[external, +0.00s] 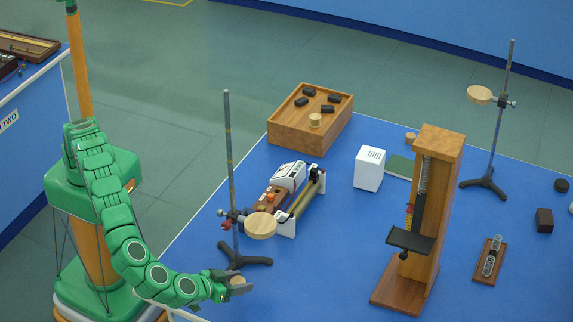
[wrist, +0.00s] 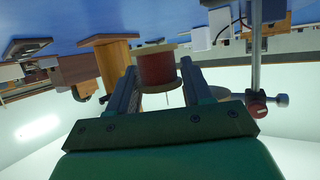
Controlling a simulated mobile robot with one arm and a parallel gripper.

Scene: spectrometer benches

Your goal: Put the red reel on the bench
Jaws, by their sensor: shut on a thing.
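The red reel (wrist: 156,67) has a red winding between pale wooden flanges. It sits between the fingertips of my gripper (wrist: 158,72) in the wrist view, and the gripper is shut on it. In the external view my gripper (external: 236,285) is at the near left edge of the blue bench (external: 325,265), below the left stand. There only a pale end of the reel (external: 238,282) shows clearly; its red part is mostly hidden. I cannot tell the height of the reel above the bench.
A stand (external: 229,150) with a round wooden plate (external: 261,225) rises close to my gripper. Behind it are an instrument (external: 289,178) and a wooden tray (external: 330,130). A tall wooden frame (external: 440,170) stands to the right. Clear bench lies between the stand and the frame.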

